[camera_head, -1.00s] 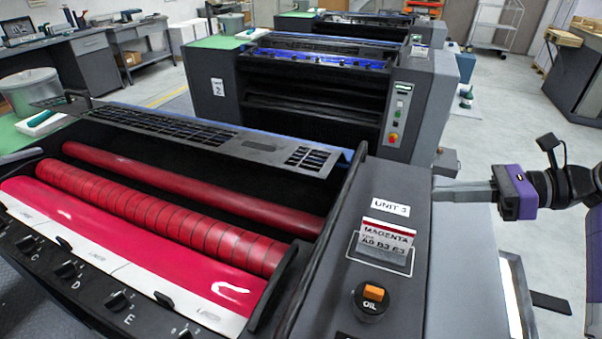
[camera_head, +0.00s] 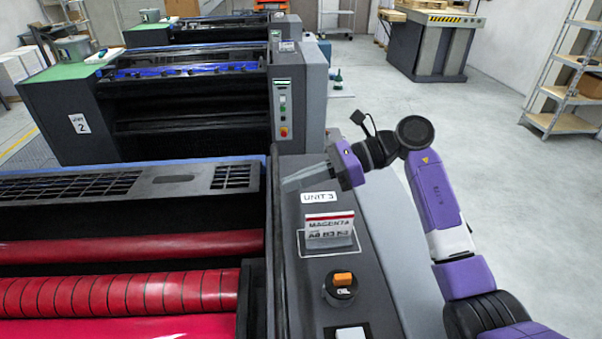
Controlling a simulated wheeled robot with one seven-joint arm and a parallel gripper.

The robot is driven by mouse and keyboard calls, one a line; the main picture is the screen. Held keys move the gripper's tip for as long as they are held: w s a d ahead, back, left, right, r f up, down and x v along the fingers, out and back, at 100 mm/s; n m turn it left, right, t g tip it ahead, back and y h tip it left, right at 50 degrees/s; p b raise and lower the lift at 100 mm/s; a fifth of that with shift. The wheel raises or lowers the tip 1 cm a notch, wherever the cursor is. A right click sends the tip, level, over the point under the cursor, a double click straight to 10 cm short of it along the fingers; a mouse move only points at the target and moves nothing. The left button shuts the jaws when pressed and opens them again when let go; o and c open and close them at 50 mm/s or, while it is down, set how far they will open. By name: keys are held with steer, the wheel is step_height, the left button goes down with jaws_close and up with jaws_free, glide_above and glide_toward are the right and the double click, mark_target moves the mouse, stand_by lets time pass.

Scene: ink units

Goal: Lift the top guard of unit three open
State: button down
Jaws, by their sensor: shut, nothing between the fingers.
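Unit three's label (camera_head: 319,197) is on the grey side housing (camera_head: 377,300) in front of me. Its top guard (camera_head: 125,184), a black slotted panel with a blue back edge, lies along the far side of the unit, behind the red rollers (camera_head: 120,295). The guard's left part is cut off by the picture edge. My gripper (camera_head: 290,184) is at the far end of the side housing, just right of the guard's right end. Its fingers point left and look shut and empty. I cannot tell whether they touch the housing.
Unit two (camera_head: 60,130) is behind, across an aisle. Open floor (camera_head: 480,130) lies to the right, with a shelf rack (camera_head: 565,90) beyond.

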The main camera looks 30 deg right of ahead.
steer(key=shift+p+x, duration=0.8)
steer(key=shift+x, duration=2.15)
